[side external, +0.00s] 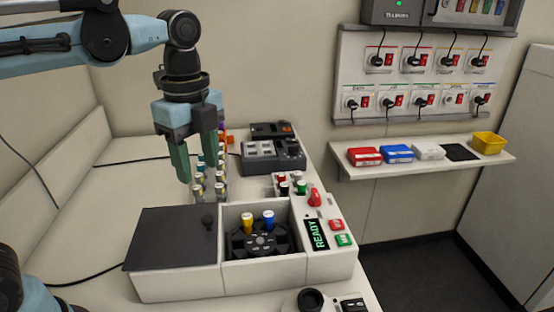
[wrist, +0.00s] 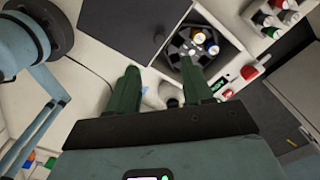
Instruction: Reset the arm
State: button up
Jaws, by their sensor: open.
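My gripper (side external: 195,168) hangs with its green fingers pointing down, above the bench behind the shaker machine. In the wrist view my gripper (wrist: 160,88) shows two green fingers spread apart with nothing between them. The machine (side external: 290,277) is white, with a dark grey lid (side external: 165,235) on its left part and an open well. In the well a black rotor (side external: 262,240) holds a yellow-capped tube (side external: 247,222) and a blue-capped tube (side external: 268,220). The rotor also shows in the wrist view (wrist: 190,60). A display reads READY (side external: 319,234).
Several capped vials (side external: 220,180) stand behind the machine, beside my gripper in the side view. A grey device (side external: 272,157) sits farther back. A wall shelf (side external: 425,167) holds coloured boxes and a yellow bin (side external: 487,143). The bench left of my gripper is mostly clear.

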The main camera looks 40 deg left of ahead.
aim_at(207, 218)
jog(key=shift+r, duration=0.5)
jog(key=shift+f, duration=0.1)
jog(key=shift+f, duration=5.95)
notch_tip(207, 218, up, 12)
